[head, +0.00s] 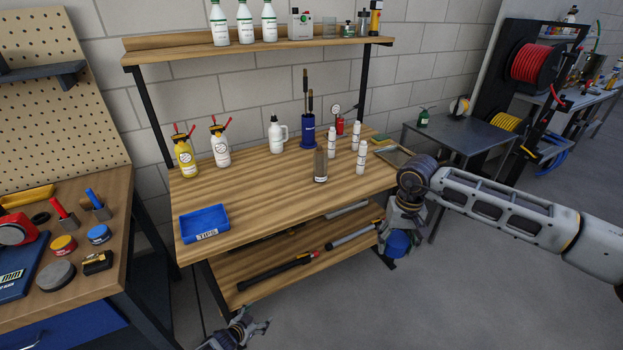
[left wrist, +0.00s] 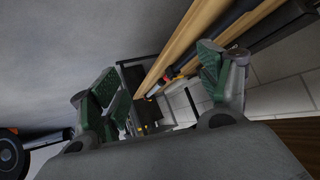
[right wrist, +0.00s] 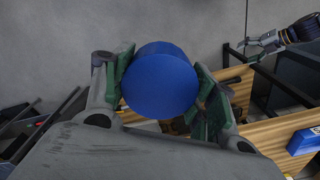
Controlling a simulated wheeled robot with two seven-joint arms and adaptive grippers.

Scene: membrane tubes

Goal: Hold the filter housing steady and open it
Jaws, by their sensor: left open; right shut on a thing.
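My right gripper (right wrist: 163,92) is shut on a round blue cap (right wrist: 160,82), which also shows in the head view (head: 398,244). It holds the cap off the right end of the workbench, below tabletop height. An upright dark see-through cylinder with a pale base (head: 320,165) stands on the workbench, apart from both grippers. I cannot tell whether this cylinder is the filter housing. My left gripper (head: 252,331) is open and empty in front of the bench, low down. Its spread green-padded fingers show in the left wrist view (left wrist: 160,92).
The workbench (head: 265,205) holds a blue tray (head: 204,222), several white bottles and a blue tool holder (head: 314,130). Its lower shelf (head: 330,270) carries several tubes. A second bench (head: 110,200) stands left. The front middle of the tabletop is clear.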

